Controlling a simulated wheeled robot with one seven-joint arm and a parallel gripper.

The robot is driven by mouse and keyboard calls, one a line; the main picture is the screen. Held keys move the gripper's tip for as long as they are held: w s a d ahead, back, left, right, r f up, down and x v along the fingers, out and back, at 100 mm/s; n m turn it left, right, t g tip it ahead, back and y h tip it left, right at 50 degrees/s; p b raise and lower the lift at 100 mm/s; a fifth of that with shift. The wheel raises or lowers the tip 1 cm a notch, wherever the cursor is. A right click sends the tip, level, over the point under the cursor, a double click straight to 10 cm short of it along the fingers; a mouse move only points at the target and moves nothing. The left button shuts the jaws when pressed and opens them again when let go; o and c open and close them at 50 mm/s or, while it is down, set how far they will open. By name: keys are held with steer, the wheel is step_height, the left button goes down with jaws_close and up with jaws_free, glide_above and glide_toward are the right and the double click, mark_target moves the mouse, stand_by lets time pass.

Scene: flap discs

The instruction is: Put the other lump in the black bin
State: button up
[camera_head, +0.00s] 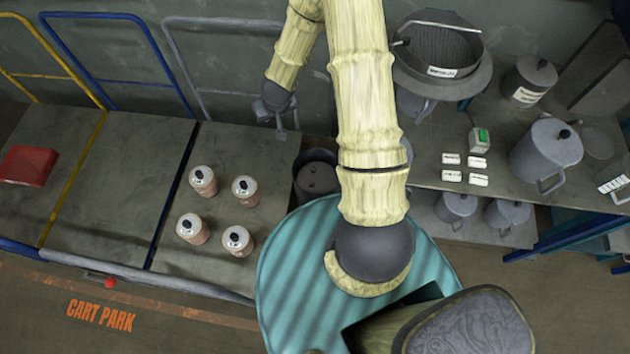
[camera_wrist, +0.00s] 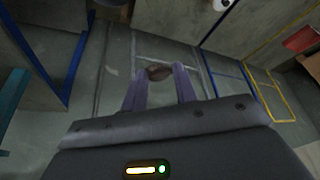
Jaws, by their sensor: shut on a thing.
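My gripper (camera_wrist: 159,80) is shut on a small brown lump (camera_wrist: 158,72), held between its two fingertips in the wrist view. In the head view my forearm reaches to the back, and the wrist hangs in front of the wall near the grey cart rail. The lump cannot be made out there. The black bin (camera_head: 316,160) stands on the floor between the grey-railed cart and my body, below and right of my wrist. Its lower part is hidden. Dark shapes show inside it, too dim to name.
Several white-capped jars (camera_head: 204,181) stand on the cart (camera_head: 262,160) left of the bin. A red box (camera_head: 28,164) lies at far left. The workbench (camera_head: 430,150) at right bears a large pot (camera_head: 440,50), grey canisters (camera_head: 545,153) and small white packets (camera_head: 451,159).

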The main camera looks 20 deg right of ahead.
steer(key=d+f+m+g+h+b, duration=0.1)
steer(key=d+f+m+b, duration=0.4)
steer(key=f+b, duration=0.8)
steer(key=d+f+m+g+h+b, duration=0.1)
steer(key=d+f+m+h+b, duration=0.2)
steer(key=f+b, duration=1.1)
steer(key=d+f+m+g+h+b, duration=0.1)
steer(key=d+f+m+h+b, duration=0.2)
steer(key=d+f+m+b, duration=0.4)
step_height(320, 180, down, 7)
steer(key=s+m+b, duration=0.1)
steer(key=m+b, duration=0.3)
steer(key=b, duration=0.2)
steer(key=shift+g, duration=0.4)
steer(key=shift+w, duration=0.1)
steer(key=w+a+n+t+y, duration=0.4)
steer(key=w+a+n+t, duration=0.15)
steer(key=n, duration=0.45)
steer(key=a+f+n+y, duration=0.1)
steer(key=a+n+y, duration=0.4)
steer(key=a+n, duration=0.4)
steer(key=shift+s+a+f+n, duration=0.15)
steer(key=shift+a+f+n, duration=0.15)
